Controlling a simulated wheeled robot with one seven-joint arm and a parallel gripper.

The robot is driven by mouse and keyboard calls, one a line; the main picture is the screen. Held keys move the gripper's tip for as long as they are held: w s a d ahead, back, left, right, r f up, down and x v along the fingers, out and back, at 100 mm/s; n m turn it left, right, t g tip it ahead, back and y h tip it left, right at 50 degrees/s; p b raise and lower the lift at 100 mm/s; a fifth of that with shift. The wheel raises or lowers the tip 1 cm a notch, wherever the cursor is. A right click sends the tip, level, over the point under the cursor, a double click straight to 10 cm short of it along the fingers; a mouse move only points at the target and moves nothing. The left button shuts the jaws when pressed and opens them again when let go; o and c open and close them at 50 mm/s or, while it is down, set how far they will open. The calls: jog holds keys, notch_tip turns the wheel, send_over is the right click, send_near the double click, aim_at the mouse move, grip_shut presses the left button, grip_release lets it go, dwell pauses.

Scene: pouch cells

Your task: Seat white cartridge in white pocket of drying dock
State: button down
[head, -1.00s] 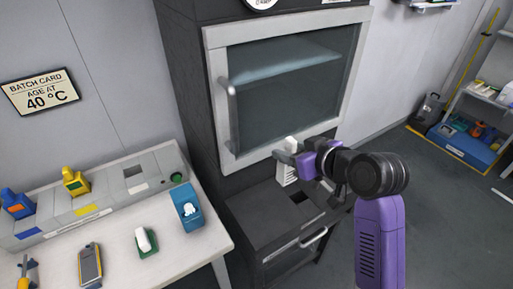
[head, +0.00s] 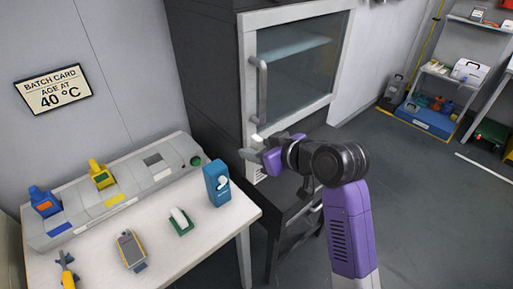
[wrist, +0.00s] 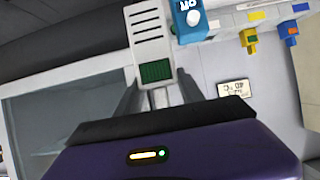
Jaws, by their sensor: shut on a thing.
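My gripper (head: 252,155) is shut on the white cartridge (head: 257,138), held in the air in front of the oven and right of the table. In the wrist view my gripper (wrist: 158,88) has its fingers on either side of the slotted white cartridge (wrist: 148,35), which has a green end. The grey drying dock (head: 130,191) lies along the back of the table. Its dark, empty pocket (head: 152,158) has a white label strip in front. The blue cartridge (head: 44,202) and yellow cartridge (head: 101,174) stand in the dock's other pockets.
A blue tissue box (head: 217,186) stands near the table's right end, between my gripper and the dock. The oven handle (head: 262,90) is close behind my gripper.

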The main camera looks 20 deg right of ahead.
jog(key=s+f+m+h, duration=0.1)
jog(key=s+f+h, duration=0.1)
jog(key=s+f, duration=0.6)
jog(key=s+f+m+h, duration=0.1)
jog(key=s+f, duration=0.7)
jog(key=f, duration=1)
jog(key=shift+s+d+m+t+h, duration=0.2)
jog(key=shift+m+t+h, duration=0.15)
jog(key=shift+m, duration=0.45)
jog(key=shift+a, duration=0.15)
